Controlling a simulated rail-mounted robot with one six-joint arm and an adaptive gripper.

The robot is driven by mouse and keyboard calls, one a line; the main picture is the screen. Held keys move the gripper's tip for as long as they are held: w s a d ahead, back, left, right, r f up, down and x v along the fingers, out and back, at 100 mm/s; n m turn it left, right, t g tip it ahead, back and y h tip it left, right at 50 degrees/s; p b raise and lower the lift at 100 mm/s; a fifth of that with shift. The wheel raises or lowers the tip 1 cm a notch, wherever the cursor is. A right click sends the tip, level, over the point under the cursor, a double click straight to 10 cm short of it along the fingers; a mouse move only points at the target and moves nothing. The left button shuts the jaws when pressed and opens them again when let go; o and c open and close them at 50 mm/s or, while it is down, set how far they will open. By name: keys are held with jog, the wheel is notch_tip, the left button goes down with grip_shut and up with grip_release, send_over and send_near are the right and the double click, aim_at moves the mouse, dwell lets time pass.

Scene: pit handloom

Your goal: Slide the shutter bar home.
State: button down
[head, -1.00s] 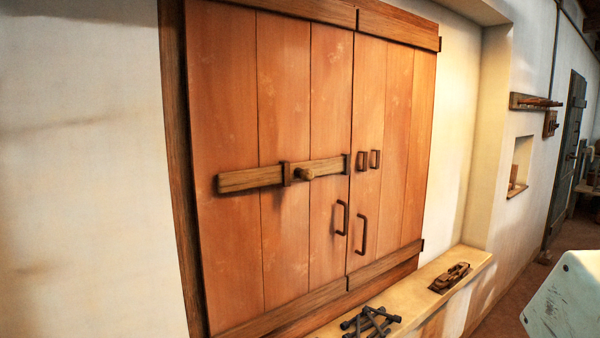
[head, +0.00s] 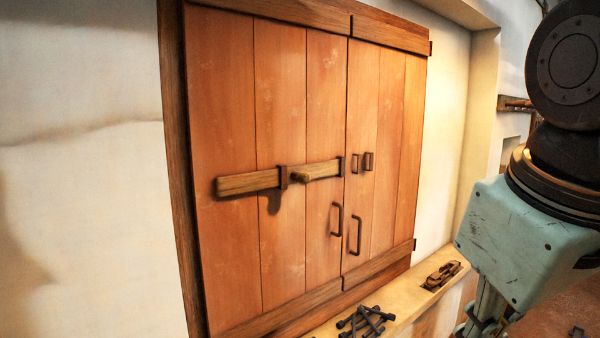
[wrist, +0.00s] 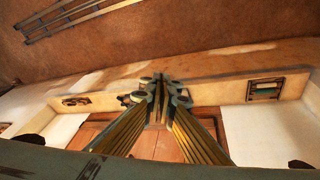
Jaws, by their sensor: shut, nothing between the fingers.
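The wooden shutter bar (head: 248,182) lies level across the left shutter leaf (head: 225,100) in the head view. It passes through a dark bracket (head: 284,177), with a round peg (head: 300,177) just right of it. The bar's right end is at a second bracket (head: 342,166) beside the seam. Two small brackets on the right leaf (head: 390,120), a left one (head: 355,163) and a right one (head: 368,161), show no bar in them. My gripper (wrist: 160,84) is shut and empty in the wrist view, above the sill and apart from the bar. The head view does not show its fingers.
Two pull handles, left (head: 337,219) and right (head: 355,236), stick out below the bar. The sill (head: 405,308) holds dark metal pieces (head: 366,321) and a wooden shuttle-like tool (head: 442,275). The wrist view shows a dark-framed object (wrist: 265,89). The space before the bar looks clear.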

aim_at(295, 173)
jog(key=w+a+r+n+p, duration=0.25)
jog(key=w+a+n, duration=0.25)
jog(key=w, duration=0.8)
jog(key=w+a+r+n+t+h+p, duration=0.1)
jog(key=w+a+r+n, duration=0.35)
jog(key=w, duration=0.75)
jog(key=w+a+r+n+p, duration=0.15)
jog(key=w+a+n, duration=0.5)
jog(key=w, duration=0.65)
jog(key=w+a+r+n+t+h+p, duration=0.1)
jog(key=w+a+r+n+p, duration=0.1)
jog(key=a+r+n, duration=0.2)
jog(key=w+a+r+n+t+h+p, duration=0.1)
jog(key=a+r+n, duration=0.4)
jog(key=a, duration=0.5)
jog(key=w+n+p, duration=0.1)
jog(key=w, duration=0.1)
jog(key=shift+w+a+r+h, duration=0.2)
jog(key=shift+w+h, duration=0.1)
jog(key=shift+h, duration=0.1)
jog(key=shift+w+d+f, duration=0.1)
jog(key=shift+f, duration=0.1)
